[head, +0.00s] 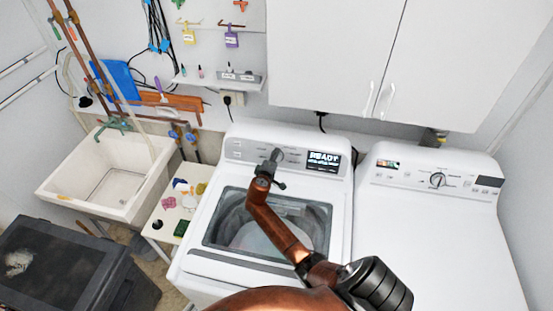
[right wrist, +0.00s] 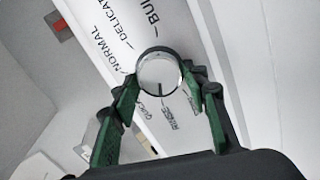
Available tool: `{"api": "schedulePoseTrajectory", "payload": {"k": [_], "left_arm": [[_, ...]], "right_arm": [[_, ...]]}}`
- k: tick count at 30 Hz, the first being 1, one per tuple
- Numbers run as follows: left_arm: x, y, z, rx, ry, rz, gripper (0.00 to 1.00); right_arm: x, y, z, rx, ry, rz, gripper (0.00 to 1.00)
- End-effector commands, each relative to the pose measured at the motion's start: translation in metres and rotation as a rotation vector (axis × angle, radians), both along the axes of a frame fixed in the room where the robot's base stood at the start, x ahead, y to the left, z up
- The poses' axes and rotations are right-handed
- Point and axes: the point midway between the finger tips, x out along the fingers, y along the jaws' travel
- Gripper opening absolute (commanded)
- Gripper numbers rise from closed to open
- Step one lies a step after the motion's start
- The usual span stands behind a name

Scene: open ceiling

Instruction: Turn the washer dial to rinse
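The white washer (head: 190,255) stands in the middle of the head view, its lit display (head: 324,160) reading READY. In the right wrist view its round, silver-rimmed dial (right wrist: 159,68) sits among the labels NORMAL, DELICATE, QUICK and RINSE. The dial's dark mark points down in the picture, toward the RINSE label (right wrist: 167,117). My right gripper (head: 270,168) is at the washer's control panel and partly covers the dial in the head view. Its green fingers (right wrist: 160,80) are on both sides of the dial and appear to touch its rim. My left gripper is not in view.
A dryer (head: 440,235) with its own knob (head: 437,180) stands right of the washer. White cabinets (head: 335,50) hang above. A utility sink (head: 105,175), a small table with items (head: 160,228) and a dark bin (head: 60,265) are on the left.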

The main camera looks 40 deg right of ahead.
Motion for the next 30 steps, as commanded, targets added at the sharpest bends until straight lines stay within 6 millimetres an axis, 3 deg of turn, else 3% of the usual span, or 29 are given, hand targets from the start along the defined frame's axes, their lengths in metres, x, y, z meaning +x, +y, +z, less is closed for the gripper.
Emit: {"api": "schedulePoseTrajectory", "payload": {"k": [6,16,30], "left_arm": [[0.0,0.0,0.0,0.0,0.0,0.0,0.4],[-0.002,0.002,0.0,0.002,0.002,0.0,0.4],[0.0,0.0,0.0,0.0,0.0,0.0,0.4]], "right_arm": [[-0.002,-0.003,-0.001,0.001,0.002,-0.006,0.56],[-0.006,0.002,-0.001,0.002,0.003,-0.007,0.56],[-0.054,0.067,0.03,0.005,0.002,-0.007,0.56]]}}
